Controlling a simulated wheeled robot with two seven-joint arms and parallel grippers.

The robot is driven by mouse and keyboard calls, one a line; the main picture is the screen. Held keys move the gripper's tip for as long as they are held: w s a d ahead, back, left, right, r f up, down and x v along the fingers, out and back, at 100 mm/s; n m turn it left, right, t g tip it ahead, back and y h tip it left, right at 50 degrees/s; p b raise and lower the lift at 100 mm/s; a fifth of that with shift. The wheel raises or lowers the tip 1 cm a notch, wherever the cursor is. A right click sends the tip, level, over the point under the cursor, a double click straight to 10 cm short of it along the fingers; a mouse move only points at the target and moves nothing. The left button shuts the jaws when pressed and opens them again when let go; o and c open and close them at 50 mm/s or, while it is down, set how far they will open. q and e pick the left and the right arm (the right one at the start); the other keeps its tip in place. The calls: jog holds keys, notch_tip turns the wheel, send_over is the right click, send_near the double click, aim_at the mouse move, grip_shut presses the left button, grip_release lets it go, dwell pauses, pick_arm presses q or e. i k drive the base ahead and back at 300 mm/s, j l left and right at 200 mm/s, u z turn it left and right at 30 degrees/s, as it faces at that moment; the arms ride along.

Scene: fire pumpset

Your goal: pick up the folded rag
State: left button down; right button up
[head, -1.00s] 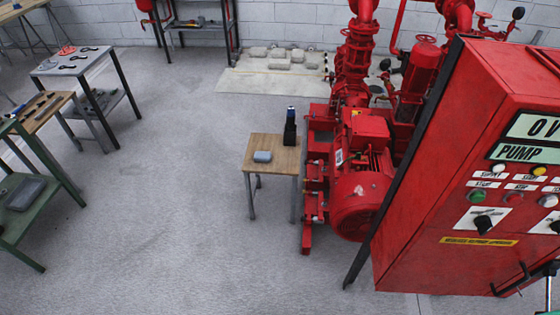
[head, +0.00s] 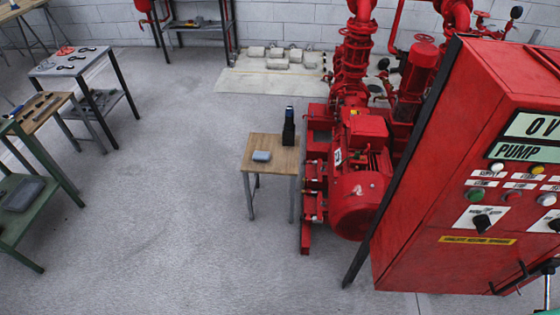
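A small folded grey-blue cloth, which looks like the folded rag (head: 261,156), lies flat on the wooden top of a small table (head: 284,143) near the middle of the head view. Nothing covers it. A dark upright bottle or container (head: 289,128) stands behind it and to its right on the same top. Neither of my grippers shows in the head view.
The red pump (head: 357,190) stands close on the table's right. A red control cabinet (head: 455,190) fills the right side. Workbenches with tools, such as the grey-topped one (head: 72,62), stand at left. The grey floor before and left of the small table is clear.

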aim_at(258, 156)
jog(key=i+j+z, duration=0.15)
jog(key=z, duration=0.2)
jog(key=i+j+z, duration=0.15)
jog(key=z, duration=0.25)
jog(key=i+j+z, duration=0.1)
jog(key=j+z, duration=0.25)
